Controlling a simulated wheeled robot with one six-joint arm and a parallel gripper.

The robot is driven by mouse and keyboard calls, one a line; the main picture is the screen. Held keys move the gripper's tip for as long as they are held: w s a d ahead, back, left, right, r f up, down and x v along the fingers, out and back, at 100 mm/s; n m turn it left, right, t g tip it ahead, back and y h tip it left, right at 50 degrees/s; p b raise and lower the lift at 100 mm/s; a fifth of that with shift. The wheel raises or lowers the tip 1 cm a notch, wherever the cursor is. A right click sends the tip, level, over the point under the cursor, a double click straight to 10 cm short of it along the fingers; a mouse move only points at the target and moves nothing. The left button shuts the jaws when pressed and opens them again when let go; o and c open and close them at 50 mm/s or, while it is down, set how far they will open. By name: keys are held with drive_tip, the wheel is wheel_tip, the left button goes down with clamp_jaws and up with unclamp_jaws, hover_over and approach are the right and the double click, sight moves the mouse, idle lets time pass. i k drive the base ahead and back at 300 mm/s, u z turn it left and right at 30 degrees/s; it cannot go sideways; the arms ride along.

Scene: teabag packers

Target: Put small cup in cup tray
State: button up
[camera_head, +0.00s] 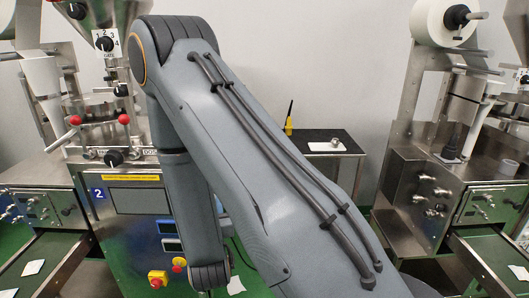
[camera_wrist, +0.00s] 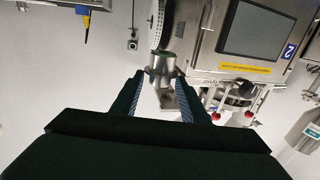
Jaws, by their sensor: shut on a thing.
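My gripper (camera_wrist: 160,92) shows in the wrist view, with its two dark fingers on either side of a small metal cup (camera_wrist: 162,64). The cup is silver and round, and its lower part sits between the fingertips. In the head view my grey arm hides the gripper and the cup. A white tray (camera_head: 318,147) lies on a dark side table (camera_head: 350,150) at the back, with a small silver piece (camera_head: 335,142) on it. I cannot tell for sure whether this is the cup tray.
A packing machine with a screen (camera_head: 140,200) and red-knobbed levers (camera_head: 124,119) stands at left. Another machine (camera_head: 415,190) stands at right. A yellow and black tool (camera_head: 288,124) is upright near the side table. The machine's dark screen (camera_wrist: 255,28) is close to the cup in the wrist view.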

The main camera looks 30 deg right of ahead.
sight(319, 147)
drive_tip(key=z, duration=0.35)
drive_tip(key=i, duration=0.95)
drive_tip(key=z, duration=1.25)
drive_tip(key=i, duration=0.6)
drive_tip(key=z, duration=0.5)
